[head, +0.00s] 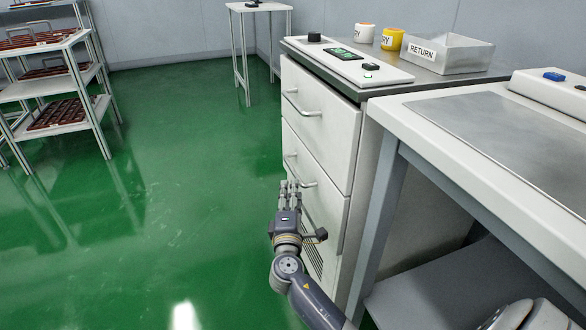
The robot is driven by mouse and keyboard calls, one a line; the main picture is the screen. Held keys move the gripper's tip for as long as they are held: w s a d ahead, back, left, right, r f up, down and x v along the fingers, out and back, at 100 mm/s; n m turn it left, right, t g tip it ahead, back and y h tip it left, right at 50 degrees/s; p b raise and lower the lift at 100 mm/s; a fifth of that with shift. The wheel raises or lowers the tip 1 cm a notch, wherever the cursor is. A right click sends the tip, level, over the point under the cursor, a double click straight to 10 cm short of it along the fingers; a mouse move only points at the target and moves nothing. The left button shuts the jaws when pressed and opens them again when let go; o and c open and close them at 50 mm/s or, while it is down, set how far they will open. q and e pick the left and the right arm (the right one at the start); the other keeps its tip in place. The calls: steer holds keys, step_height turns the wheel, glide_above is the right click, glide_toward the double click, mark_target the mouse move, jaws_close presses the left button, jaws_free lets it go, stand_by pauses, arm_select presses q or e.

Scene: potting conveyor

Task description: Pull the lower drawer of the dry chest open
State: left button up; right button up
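The dry chest (366,150) is a white cabinet in the middle right of the head view, with two drawers facing left. The upper drawer (325,130) and the lower drawer (318,196) both look flush with the front. The lower drawer has a bar handle (301,175) near its top. My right gripper (290,184) is just in front of the lower drawer, with its fingertips at the handle in the picture. I cannot tell if they touch it or whether the fingers are open or shut. My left gripper is not in view.
A white-edged bench (425,127) with slanted grey legs stands right of the chest. A control panel (345,60), two labelled cups and a RETURN tray (450,67) sit on top. Shelving (45,87) stands far left. The green floor (180,180) left of the chest is clear.

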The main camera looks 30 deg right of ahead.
mark_target(293, 168)
steer(key=b+x, duration=0.2)
steer(key=x, duration=0.8)
steer(key=shift+c, duration=0.5)
jaws_close()
